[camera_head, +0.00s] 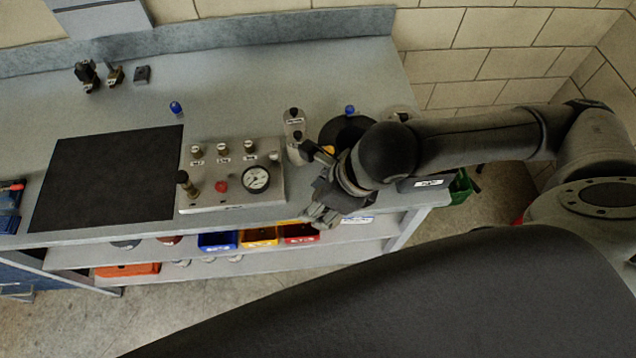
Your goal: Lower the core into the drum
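My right gripper (318,213) is at the front edge of the bench, just right of the gauge panel. Its wrist and arm come in from the right and cover much of it, so I cannot tell whether it is open or shut or holds anything. A dark round body (338,128), possibly the drum, stands behind my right wrist and is largely hidden. No core can be made out for certain. My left gripper is not in view.
A panel (232,190) with a gauge, knobs and a red button stands left of my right gripper. A pale labelled canister (293,124) is behind it. A black mat (105,178) lies bare at left. Colored bins (258,237) sit on the shelf below.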

